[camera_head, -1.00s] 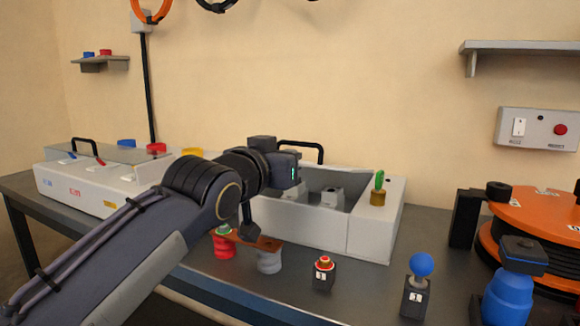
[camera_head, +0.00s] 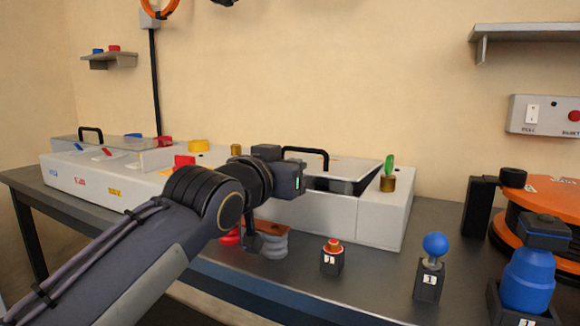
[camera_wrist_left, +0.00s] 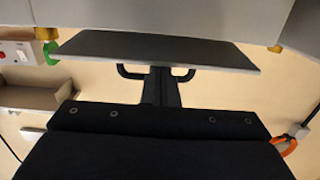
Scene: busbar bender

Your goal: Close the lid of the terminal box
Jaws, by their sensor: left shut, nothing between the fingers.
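The white terminal box (camera_head: 380,222) stands on the table right of centre. Its lid (camera_head: 352,168) is tilted over the opening, with a dark gap still visible below its right part. A black handle (camera_head: 306,151) rises from the lid. In the left wrist view the lid (camera_wrist_left: 215,54) is a dark panel with its handle (camera_wrist_left: 130,74) below. My left gripper (camera_head: 290,180) is at the lid's left part in the head view. Its fingers (camera_wrist_left: 161,76) are shut and empty, overlapping the handle in the wrist view; contact is unclear. My right gripper is not in view.
A green-topped brass post (camera_head: 389,172) stands on the box's right end. In front are a red button block (camera_head: 332,258) and a blue ball knob (camera_head: 434,246). An orange reel (camera_head: 540,208) is at right. A long white unit (camera_head: 90,183) is at left.

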